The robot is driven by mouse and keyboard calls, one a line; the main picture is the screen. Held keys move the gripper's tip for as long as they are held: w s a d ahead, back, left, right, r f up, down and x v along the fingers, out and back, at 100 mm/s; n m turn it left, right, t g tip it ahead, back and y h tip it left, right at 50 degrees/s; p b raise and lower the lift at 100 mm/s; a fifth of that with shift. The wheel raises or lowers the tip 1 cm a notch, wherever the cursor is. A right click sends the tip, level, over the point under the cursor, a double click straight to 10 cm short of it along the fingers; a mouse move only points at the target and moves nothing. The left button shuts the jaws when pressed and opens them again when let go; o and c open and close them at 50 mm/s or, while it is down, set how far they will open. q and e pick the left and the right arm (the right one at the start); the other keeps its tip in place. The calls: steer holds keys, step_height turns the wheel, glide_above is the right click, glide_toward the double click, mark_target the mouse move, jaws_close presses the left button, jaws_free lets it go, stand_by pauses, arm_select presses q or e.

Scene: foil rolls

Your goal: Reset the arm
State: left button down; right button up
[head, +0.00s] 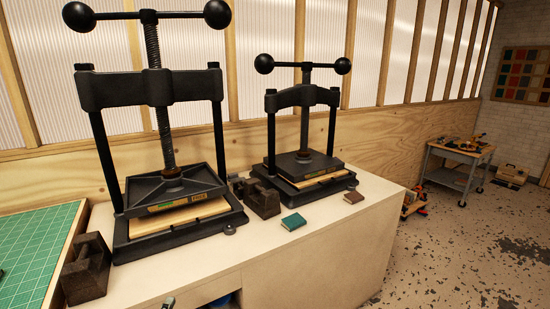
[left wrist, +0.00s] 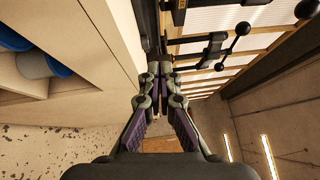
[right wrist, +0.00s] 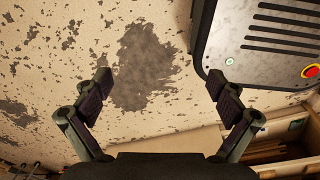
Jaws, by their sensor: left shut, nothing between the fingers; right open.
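My left gripper (left wrist: 158,80) is shut with nothing between its fingers in the left wrist view.
Two black screw presses, a large one (head: 150,90) and a smaller one (head: 304,98), stand on the bench. Dark metal blocks (head: 87,268), a green book (head: 293,222) and a brown one (head: 353,197) lie nearby. A green cutting mat (head: 35,245) is at left. Open floor (head: 470,240) lies right.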

arm_select(q)
step_height(320, 180, down, 11)
steer(key=a+n+g+y, duration=0.1)
steer(key=a+n+g, duration=0.1)
steer(key=n+g, duration=0.1)
steer(key=s+f+n+g+y, duration=0.1)
steer(key=s+f+n+g, duration=0.25)
steer(key=s+f, duration=0.6)
steer(key=s+f+n+g, duration=0.35)
steer(key=s+f, duration=0.25)
steer(key=f, duration=0.7)
steer(key=s+d+f+n+g, duration=0.2)
steer(key=s+f+n+g, duration=0.2)
steer(key=s, duration=1)
steer(key=s+d+f+n+g, duration=0.2)
steer(key=s+f+n, duration=0.3)
steer(key=s+f, duration=0.5)
steer(key=s+g, duration=0.1)
steer(key=s, duration=0.2)
steer(key=shift+s+f+g, duration=0.15)
steer(key=shift+s+g, duration=0.2)
steer(key=shift+g, duration=0.05)
arm_select(e)
steer(key=w, duration=0.4)
steer(key=shift+a+r, duration=0.1)
